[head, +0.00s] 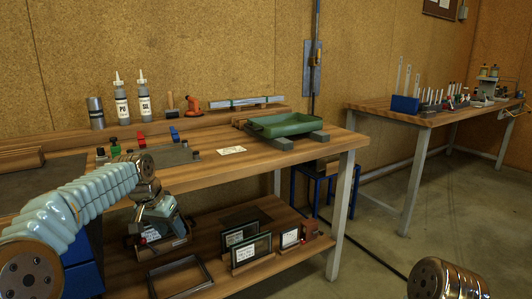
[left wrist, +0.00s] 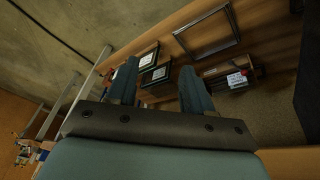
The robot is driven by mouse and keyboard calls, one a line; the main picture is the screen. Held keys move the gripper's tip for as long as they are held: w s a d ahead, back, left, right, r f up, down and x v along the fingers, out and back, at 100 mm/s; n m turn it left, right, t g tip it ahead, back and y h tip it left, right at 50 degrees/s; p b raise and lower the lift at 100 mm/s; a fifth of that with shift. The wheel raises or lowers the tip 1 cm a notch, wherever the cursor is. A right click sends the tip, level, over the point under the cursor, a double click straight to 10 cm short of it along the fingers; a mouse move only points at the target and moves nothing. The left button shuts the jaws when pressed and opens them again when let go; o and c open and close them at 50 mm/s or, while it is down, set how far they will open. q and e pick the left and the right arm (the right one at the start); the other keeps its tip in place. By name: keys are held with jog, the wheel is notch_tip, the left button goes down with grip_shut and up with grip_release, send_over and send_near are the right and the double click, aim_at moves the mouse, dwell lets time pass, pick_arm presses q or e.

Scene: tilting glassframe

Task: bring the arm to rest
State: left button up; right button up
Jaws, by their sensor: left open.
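My left arm (head: 95,200) comes in from the left, in front of the near workbench (head: 260,155). Its gripper (head: 168,226) hangs below the bench top's front edge, in front of the lower shelf. In the left wrist view the two fingers (left wrist: 158,88) are spread apart with nothing between them. Beyond them show small framed panels (left wrist: 152,66) and an empty rectangular frame (left wrist: 207,33) on the shelf. A rounded metal part of my right arm (head: 440,280) shows at the bottom right of the head view; its gripper is out of view.
The lower shelf holds framed panels (head: 250,250) and an empty frame (head: 180,276). A green tray (head: 284,125), bottles (head: 121,103) and small tools stand on the bench top. A second bench (head: 425,114) is at the right, with open floor between.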

pick_arm(q)
jog(key=s+d+f+n+g+h, duration=0.1)
jog(key=s+d+f, duration=0.2)
jog(key=f, duration=0.7)
jog(key=s+d+f, duration=0.3)
jog(key=f, duration=0.7)
jog(key=s+d+f+n+g+h, duration=0.15)
jog(key=d+f, duration=0.25)
jog(key=f, duration=0.6)
jog(key=s+d+f, duration=0.1)
jog(key=s+f, duration=0.3)
jog(key=s, duration=0.4)
jog(key=s+d+f+n, duration=0.1)
jog(key=s+f, duration=0.3)
jog(key=s, duration=0.4)
jog(key=s+d+f+n, duration=0.1)
jog(key=s+d+f, duration=0.1)
jog(key=s, duration=0.6)
jog(key=shift+x, duration=0.95)
